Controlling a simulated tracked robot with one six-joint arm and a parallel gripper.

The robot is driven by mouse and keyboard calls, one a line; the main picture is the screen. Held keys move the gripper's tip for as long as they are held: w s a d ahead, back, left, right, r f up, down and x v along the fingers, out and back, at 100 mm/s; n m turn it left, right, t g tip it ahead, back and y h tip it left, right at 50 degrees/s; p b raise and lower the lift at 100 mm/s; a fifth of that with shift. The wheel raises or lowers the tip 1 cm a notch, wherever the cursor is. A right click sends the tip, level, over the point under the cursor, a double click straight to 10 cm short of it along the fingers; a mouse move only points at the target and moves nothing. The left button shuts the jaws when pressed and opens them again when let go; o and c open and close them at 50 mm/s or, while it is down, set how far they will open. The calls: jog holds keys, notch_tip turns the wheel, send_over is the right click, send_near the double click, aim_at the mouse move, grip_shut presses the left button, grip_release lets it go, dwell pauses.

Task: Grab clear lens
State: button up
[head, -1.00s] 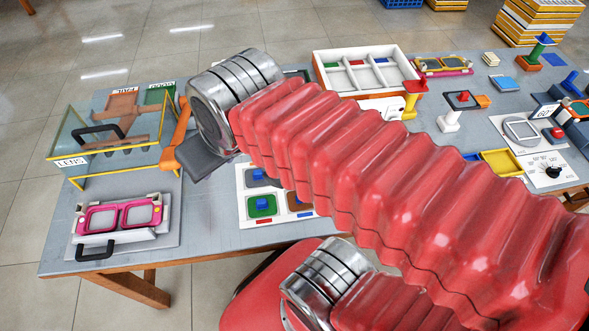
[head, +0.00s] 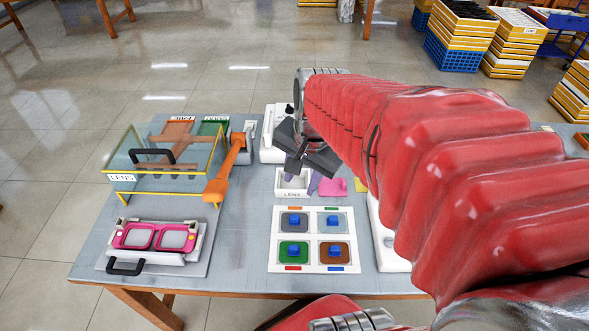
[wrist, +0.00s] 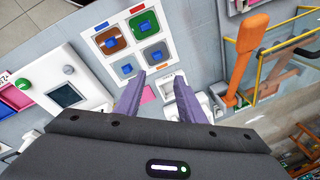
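A white board (head: 312,265) holds four square lenses with blue knobs. The upper-right pane (head: 332,222) is the palest and looks clear; the upper-left pane (head: 294,222) is darker grey, and green (head: 283,258) and brown (head: 345,258) panes fill the lower row. In the wrist view the pale pane (wrist: 119,72) is at the board's near-left corner. My gripper (head: 304,180) is open and empty, over the white LENS box, behind the board in the head view. Its purple fingers (wrist: 160,92) stand well apart in the wrist view, with the board beyond them.
An orange lever (head: 228,165) stands beside a glass-sided, yellow-framed fixture (head: 165,195) at left. Pink eyeglass frames (head: 155,236) rest in a white holder in front. A pink piece (head: 333,187) lies behind the board. White panels with knobs and a dark square (wrist: 68,94) are left in the wrist view.

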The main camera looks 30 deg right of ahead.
jog(key=d+f+m+g, duration=0.1)
jog(key=d+f+m, duration=0.3)
jog(key=d+m, duration=0.2)
jog(key=s+d+f+m+y, duration=0.1)
jog(key=d+f+m, duration=0.3)
jog(key=d+m, duration=0.2)
jog(key=shift+s+d+f+g, duration=0.15)
jog(key=shift+s+d+g, duration=0.1)
jog(key=shift+d+g, duration=0.2)
jog(key=shift+f, duration=0.15)
send_over(333, 217)
jog(key=f, duration=0.5)
jog(key=d+f, duration=0.1)
jog(key=f, duration=0.2)
jog(key=shift+s+f, duration=0.15)
jog(key=shift+s, duration=0.1)
jog(key=shift+a+f, duration=0.1)
jog(key=shift+w+a+f, duration=0.1)
jog(key=shift+a+f, duration=0.05)
jog(key=shift+f, duration=1.1)
jog(key=shift+w+a+f, duration=0.1)
jog(key=shift+a+f, duration=0.05)
jog(key=shift+f, duration=1.05)
grip_shut()
